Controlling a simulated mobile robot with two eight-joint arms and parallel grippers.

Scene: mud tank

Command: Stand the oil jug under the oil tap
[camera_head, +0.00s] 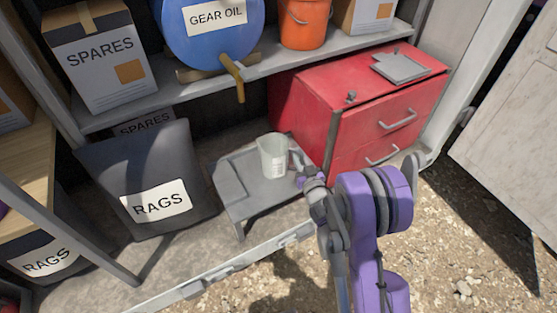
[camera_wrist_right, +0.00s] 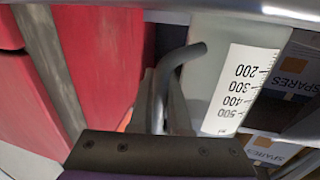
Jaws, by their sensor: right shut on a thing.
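The oil jug (camera_head: 271,158) is a pale grey cup with a white scale label, upright over the small grey stand (camera_head: 232,192). I cannot tell whether its base touches the stand. The brass oil tap (camera_head: 235,76) hangs from the blue gear oil drum (camera_head: 211,30); in the head view the jug is below it and a little right. My right gripper (camera_head: 302,174) is shut on the jug's handle, from the right. The right wrist view shows the jug's scale (camera_wrist_right: 240,88) upside down and the bent handle (camera_wrist_right: 178,57) at the fingers. My left gripper is out of view.
A red drawer cabinet (camera_head: 372,110) stands close on the right of the stand. A dark rags bin (camera_head: 150,172) stands on its left. The shelf (camera_head: 262,66) above carries the drum, a spares box (camera_head: 97,60) and an orange bucket (camera_head: 305,22).

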